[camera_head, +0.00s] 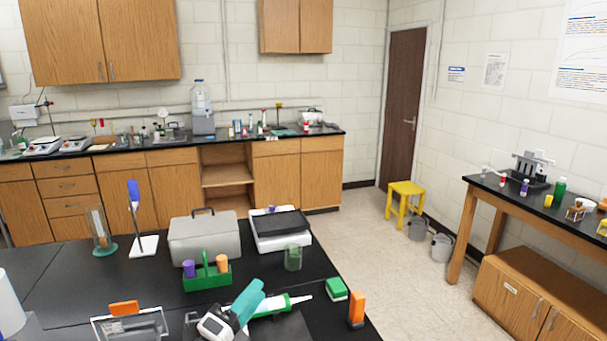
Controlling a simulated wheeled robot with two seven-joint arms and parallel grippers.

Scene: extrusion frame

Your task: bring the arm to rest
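A pale rounded part (10,303) at the lower left edge of the head view looks like a piece of my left arm. The fingers of my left gripper cannot be made out, so its opening and any hold are unclear. My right gripper is not in view. No extrusion frame shows; in front of me is a black lab bench (60,285).
The bench holds a grey case (204,240), a balance (280,229), a green rack (207,276), a beaker (293,258), a teal-and-white device (230,315) and an orange-topped clear holder (127,318). A yellow stool (405,190) and buckets (442,246) stand on the floor.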

